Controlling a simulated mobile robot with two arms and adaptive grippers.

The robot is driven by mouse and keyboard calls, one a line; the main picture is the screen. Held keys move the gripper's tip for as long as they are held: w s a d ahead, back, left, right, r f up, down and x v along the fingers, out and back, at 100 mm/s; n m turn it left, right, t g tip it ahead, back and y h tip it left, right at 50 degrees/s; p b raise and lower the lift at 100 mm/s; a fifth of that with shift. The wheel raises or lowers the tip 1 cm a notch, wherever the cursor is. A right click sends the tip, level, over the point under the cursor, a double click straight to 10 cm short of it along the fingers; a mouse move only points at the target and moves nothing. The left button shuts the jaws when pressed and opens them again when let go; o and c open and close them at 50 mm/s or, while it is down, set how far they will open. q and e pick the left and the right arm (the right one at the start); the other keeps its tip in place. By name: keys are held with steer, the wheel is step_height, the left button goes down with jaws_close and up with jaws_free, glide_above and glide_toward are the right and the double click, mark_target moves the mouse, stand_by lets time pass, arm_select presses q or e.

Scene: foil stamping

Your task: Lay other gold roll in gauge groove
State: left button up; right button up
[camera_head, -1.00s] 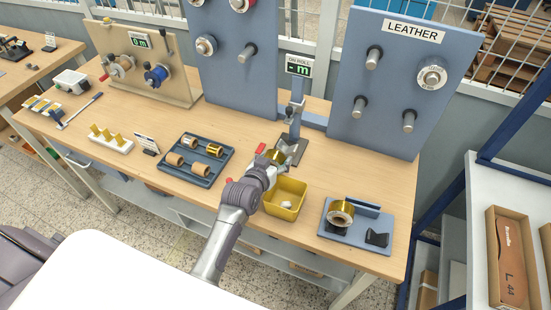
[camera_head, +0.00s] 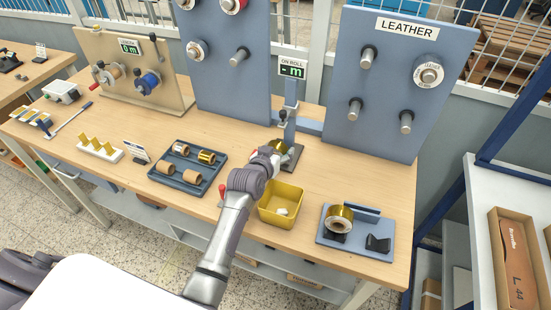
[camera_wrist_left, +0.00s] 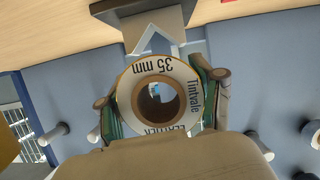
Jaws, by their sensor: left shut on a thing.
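My left gripper (camera_head: 276,152) is at the gauge stand (camera_head: 289,110) under the "ON ROLL" display. It is shut on a gold roll (camera_head: 280,145). In the left wrist view, the fingers grip the roll (camera_wrist_left: 157,92) from both sides; its white end label reads "35 mm" and "Tintvale". A pale V-shaped part (camera_wrist_left: 152,40) shows beyond the roll, below a dark block (camera_wrist_left: 145,18). I cannot tell whether the roll touches the V. The display (camera_head: 292,68) reads "- m". Another gold roll (camera_head: 338,217) lies on the blue holder (camera_head: 340,243) at the right. My right gripper is not in view.
A yellow bin (camera_head: 278,216) with a pale scrap stands just in front of the gauge. A dark tray (camera_head: 180,184) with several rolls is to the left. Upright blue peg panels (camera_head: 385,135) stand behind. The table between bin and holder is clear.

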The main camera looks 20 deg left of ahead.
arm_select(q)
steer(key=shift+w+d+f+b, duration=0.1)
steer(key=shift+w+f+b, duration=0.05)
steer(key=shift+w+b, duration=1.95)
steer(key=shift+w+f, duration=0.35)
steer(key=shift+f, duration=0.2)
steer(key=shift+f, duration=0.1)
steer(key=o, duration=1.3)
steer(key=shift+s, duration=0.1)
